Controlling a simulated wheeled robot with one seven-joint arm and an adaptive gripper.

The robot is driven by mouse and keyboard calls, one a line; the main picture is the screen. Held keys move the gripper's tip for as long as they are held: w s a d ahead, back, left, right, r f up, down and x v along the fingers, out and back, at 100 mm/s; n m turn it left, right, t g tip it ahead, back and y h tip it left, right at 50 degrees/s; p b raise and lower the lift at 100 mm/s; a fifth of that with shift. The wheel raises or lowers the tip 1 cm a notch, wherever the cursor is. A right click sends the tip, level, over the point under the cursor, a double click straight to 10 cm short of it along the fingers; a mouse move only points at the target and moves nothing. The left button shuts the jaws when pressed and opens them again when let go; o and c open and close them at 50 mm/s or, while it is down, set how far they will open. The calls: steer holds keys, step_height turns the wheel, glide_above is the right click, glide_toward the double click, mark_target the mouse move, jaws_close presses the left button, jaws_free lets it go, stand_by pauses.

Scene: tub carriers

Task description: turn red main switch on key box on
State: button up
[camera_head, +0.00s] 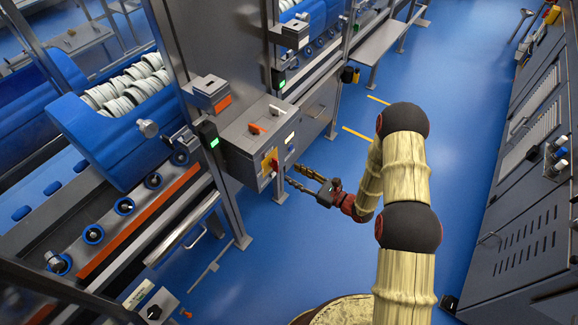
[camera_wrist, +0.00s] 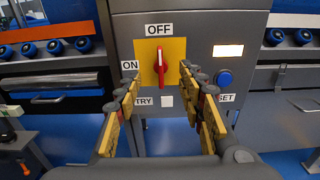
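The key box (camera_head: 257,135) is a grey metal box on the machine line, left of my arm. Its front panel fills the middle of the wrist view (camera_wrist: 205,38). The red main switch (camera_wrist: 160,66) sits on a yellow plate (camera_wrist: 176,50). Its handle stands upright, pointing to the OFF label (camera_wrist: 158,29); the ON label (camera_wrist: 130,65) is at its left. My gripper (camera_wrist: 158,82) is open, with its fingers on either side of the switch and apart from it. In the head view my gripper (camera_head: 291,176) is just right of the box's front.
A blue button (camera_wrist: 224,78) and a lit display (camera_wrist: 228,51) are right of the switch. A blue tub (camera_head: 110,125) of white items stands left. The blue floor (camera_head: 315,240) is clear around my arm.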

mark_target(278, 164)
steer(key=x, duration=0.2)
steer(key=b+x, duration=0.1)
steer(key=x, duration=0.5)
steer(key=shift+r, duration=0.3)
steer(key=shift+c, duration=1.3)
jaws_close()
